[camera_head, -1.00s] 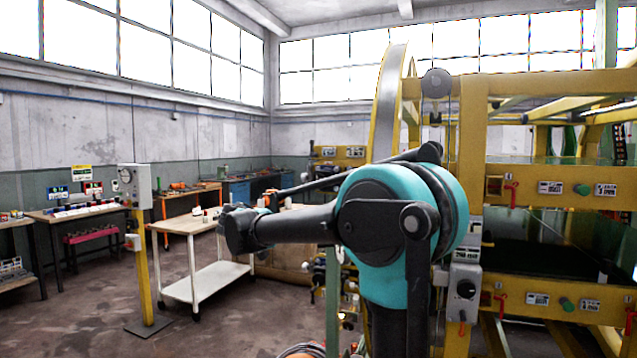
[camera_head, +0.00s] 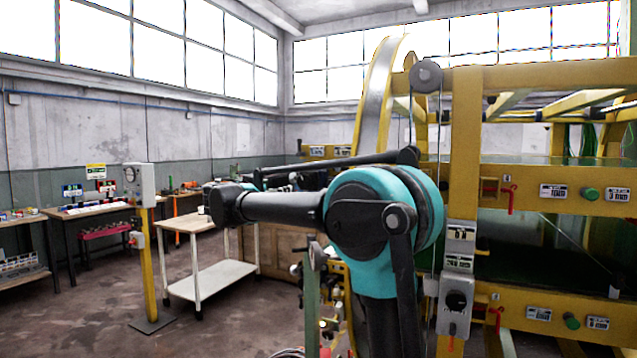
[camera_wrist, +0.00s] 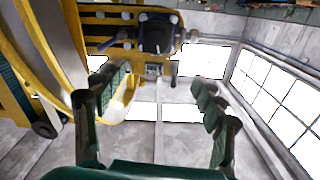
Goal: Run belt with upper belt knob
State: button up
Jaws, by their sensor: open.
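In the head view, a green round knob (camera_head: 589,194) sits on the upper yellow beam of the machine, between two labels. A second green knob (camera_head: 572,321) sits on the lower beam. A black rotary knob (camera_head: 456,301) is on a grey box on the yellow post. I cannot tell which one the task names. In the wrist view, my gripper (camera_wrist: 161,92) is open and empty, its two fingers wide apart. The gripper fingers cannot be made out in the head view.
My arm crosses the middle of the head view, in front of the machine. Red levers (camera_head: 504,195) stick out beside the labels. A white cart (camera_head: 211,281) and a yellow post with a grey control box (camera_head: 138,184) stand at left. The floor between them is clear.

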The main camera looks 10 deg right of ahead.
aim_at(303, 181)
jog(key=x, duration=1.8)
jog(key=shift+s+d, duration=0.2)
jog(key=shift+d, duration=0.15)
jog(key=shift+c, duration=0.6)
jog(key=c, duration=1)
jog(key=shift+c, duration=0.2)
jog(key=shift+n, duration=0.4)
